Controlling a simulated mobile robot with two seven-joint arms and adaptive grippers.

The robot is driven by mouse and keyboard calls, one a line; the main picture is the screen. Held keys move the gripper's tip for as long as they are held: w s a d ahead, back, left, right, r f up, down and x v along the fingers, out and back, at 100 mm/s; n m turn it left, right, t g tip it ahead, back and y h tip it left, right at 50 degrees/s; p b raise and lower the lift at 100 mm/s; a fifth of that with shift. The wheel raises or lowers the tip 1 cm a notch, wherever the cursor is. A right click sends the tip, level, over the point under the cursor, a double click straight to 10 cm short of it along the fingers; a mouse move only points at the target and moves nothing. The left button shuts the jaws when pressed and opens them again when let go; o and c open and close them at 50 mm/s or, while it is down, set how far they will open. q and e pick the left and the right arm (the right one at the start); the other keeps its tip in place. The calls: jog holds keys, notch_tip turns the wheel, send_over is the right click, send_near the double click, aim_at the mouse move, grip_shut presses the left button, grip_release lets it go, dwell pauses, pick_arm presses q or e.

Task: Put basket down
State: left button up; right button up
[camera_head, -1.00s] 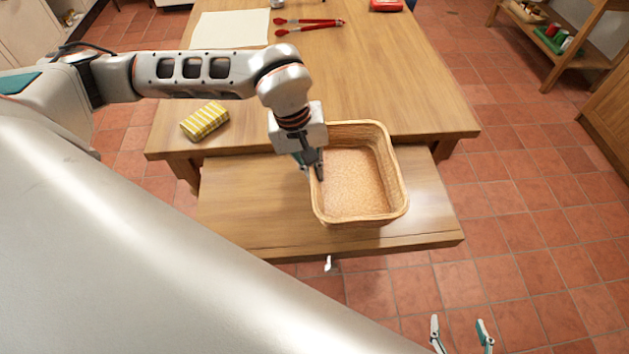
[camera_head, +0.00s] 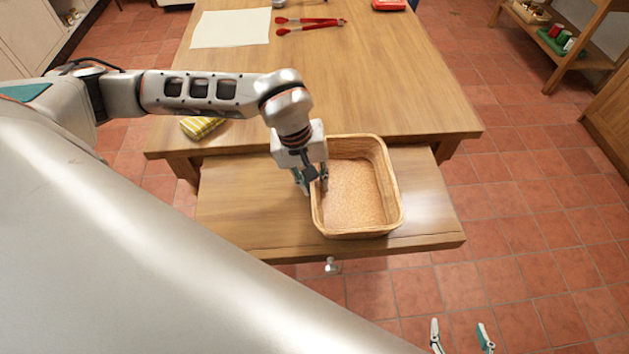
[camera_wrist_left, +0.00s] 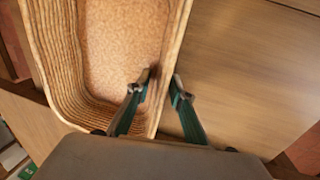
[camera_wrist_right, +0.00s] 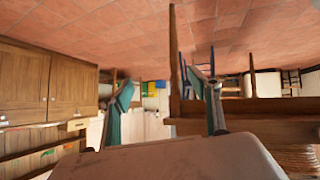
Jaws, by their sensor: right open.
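The tan woven basket (camera_head: 392,190) is upright and empty, over a wooden surface (camera_head: 240,205) that juts out below the table's near edge. I cannot tell whether its base touches that surface. My left gripper (camera_head: 313,183) has its fingers on either side of the basket's left wall and is shut on it. The left wrist view shows the fingertips (camera_wrist_left: 160,86) pinching the wall, with the basket's inside (camera_wrist_left: 115,45) on the left. My right gripper (camera_head: 461,334) is open and empty over the floor; its spread fingers (camera_wrist_right: 165,90) also show in the right wrist view.
The wooden table (camera_head: 385,85) behind holds a white sheet (camera_head: 230,29), red tongs (camera_head: 310,24) and a striped yellow cloth (camera_head: 201,127), partly hidden by my left arm. The jutting surface is bare on both sides of the basket. A knob (camera_head: 332,266) sticks out in front.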

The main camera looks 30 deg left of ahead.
pick_arm(q)
jog(key=p+v, duration=0.1)
jog(key=v, duration=1.1)
jog(key=shift+r+p, duration=0.2)
jog(key=shift+p, duration=0.15)
